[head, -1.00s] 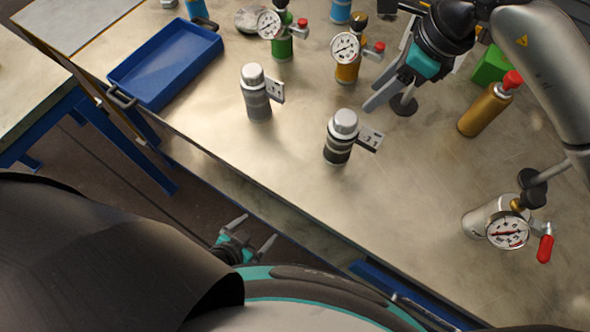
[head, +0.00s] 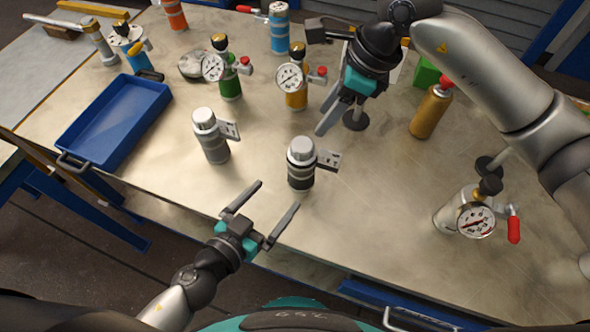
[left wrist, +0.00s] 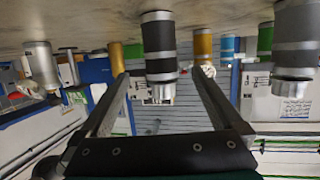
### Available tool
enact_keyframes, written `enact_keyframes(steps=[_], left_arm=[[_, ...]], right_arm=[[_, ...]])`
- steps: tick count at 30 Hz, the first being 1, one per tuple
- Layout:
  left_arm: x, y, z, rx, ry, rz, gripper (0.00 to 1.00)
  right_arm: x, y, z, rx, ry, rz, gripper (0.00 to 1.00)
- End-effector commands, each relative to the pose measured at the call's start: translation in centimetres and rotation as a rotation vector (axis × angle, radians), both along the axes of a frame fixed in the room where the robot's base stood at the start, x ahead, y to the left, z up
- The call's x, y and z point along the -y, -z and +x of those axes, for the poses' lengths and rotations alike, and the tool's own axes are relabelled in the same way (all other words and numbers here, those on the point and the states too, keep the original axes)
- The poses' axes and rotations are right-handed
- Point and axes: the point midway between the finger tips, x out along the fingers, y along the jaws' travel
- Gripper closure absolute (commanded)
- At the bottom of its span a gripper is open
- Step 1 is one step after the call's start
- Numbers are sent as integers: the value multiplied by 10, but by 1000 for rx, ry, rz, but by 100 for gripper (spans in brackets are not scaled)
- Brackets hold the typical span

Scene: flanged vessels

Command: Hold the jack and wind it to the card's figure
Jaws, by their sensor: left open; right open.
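Two upright jacks with silver caps stand on the bench. The left one is grey (head: 213,148); the right one has dark bands (head: 300,178). Each has a small card, left (head: 229,130) and right (head: 328,160); their figures are too small to read surely. My left gripper (head: 277,198) is open and empty at the bench's front edge, short of the dark jack. In the left wrist view, which is upside down, the dark jack (left wrist: 159,45) shows between the open fingers, beyond their tips. My right gripper (head: 338,118) is open behind the dark jack.
Gauge vessels stand behind, one green (head: 230,88) and one yellow (head: 296,96). A silver gauge vessel (head: 450,217) stands at right, near a gold bottle (head: 430,113). A blue tray (head: 118,120) lies at left. The bench between the jacks is clear.

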Motion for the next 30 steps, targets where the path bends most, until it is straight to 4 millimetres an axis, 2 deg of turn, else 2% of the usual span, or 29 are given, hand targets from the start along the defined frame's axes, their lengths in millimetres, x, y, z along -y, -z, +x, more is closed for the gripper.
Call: enact_keyframes(steps=[24, 30], left_arm=[[50, 32, 91, -1, -1, 3, 0], [57, 37, 104, -1, -2, 1, 0]], right_arm=[[0, 0, 0, 0, 0, 0, 50], [0, 0, 0, 0, 0, 0, 50]])
